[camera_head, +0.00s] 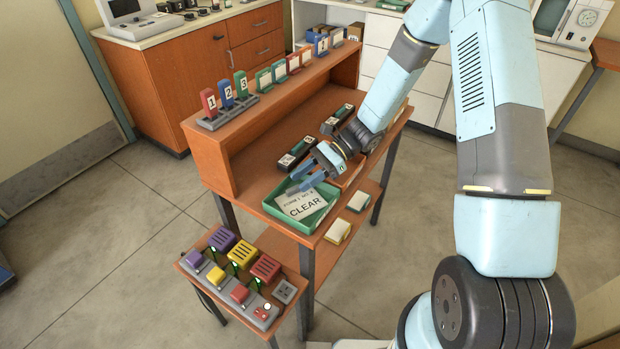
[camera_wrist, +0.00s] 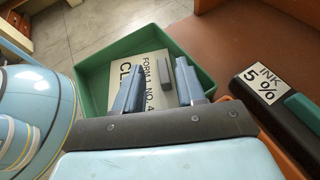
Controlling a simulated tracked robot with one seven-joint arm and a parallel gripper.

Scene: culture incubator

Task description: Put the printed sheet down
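The printed sheet (camera_head: 305,207) is a white card reading CLEAR, in the green tray (camera_head: 328,212) at the near end of the orange bench. In the wrist view the sheet (camera_wrist: 152,65) lies within the walls of the tray (camera_wrist: 95,85), partly hidden by my fingers. A small grey block (camera_wrist: 165,77) shows on the sheet between the fingers.
Dark ink blocks (camera_head: 297,153) lie behind the tray; one labelled INK 5% (camera_wrist: 270,95) is close on the right in the wrist view. A raised shelf (camera_head: 270,115) carries numbered stamps (camera_head: 227,94). A low side table (camera_head: 225,290) holds coloured blocks. Floor at left is clear.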

